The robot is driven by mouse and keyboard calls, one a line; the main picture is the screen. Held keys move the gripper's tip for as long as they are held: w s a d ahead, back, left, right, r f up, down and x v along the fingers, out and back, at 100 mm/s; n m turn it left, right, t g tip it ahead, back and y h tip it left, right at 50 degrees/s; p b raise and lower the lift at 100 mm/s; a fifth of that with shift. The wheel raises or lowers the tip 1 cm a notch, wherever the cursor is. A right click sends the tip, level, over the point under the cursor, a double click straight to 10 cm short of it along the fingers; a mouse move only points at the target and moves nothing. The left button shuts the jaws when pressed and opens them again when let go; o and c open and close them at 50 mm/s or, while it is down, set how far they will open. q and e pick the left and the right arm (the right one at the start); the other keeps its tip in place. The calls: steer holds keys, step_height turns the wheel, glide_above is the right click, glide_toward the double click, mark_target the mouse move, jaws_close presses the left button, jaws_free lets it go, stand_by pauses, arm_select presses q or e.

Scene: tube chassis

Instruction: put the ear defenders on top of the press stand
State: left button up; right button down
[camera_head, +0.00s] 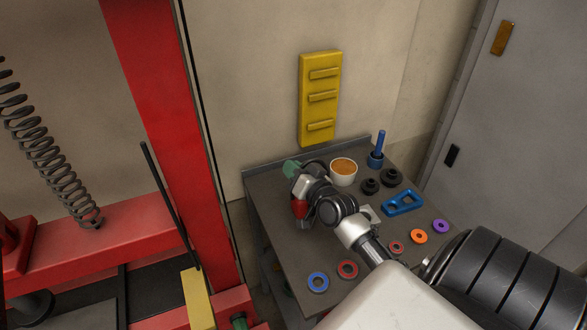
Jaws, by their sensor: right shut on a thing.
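My right arm reaches in from the lower right over a dark grey work table. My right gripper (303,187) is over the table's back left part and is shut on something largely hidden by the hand. A red rounded part (300,208) shows beside the fingers and looks like a cup of the ear defenders. The rest of the ear defenders is hard to make out behind the gripper. A red press-like frame (165,110) stands at the left; I cannot tell if it is the press stand. My left gripper is out of view.
On the table (283,235) are a white bowl (344,174) with orange contents, a blue peg (377,150), a blue bracket (403,202), black round parts and several coloured rings. A green thing (291,168) is by the gripper. A yellow rack (320,98) hangs on the wall behind.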

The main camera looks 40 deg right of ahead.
steer(key=shift+f, duration=0.15)
steer(key=c, duration=1.2)
jaws_free()
steer(key=shift+r, duration=0.25)
steer(key=shift+s+a+b, duration=0.15)
steer(key=shift+s+b, duration=0.2)
steer(key=shift+s, duration=1.65)
steer(key=shift+s+a+b, duration=0.2)
steer(key=shift+s+b, duration=0.2)
steer(key=shift+s, duration=1.6)
steer(key=shift+s+a+b, duration=0.15)
steer(key=shift+s+b, duration=0.2)
steer(key=shift+s, duration=1.65)
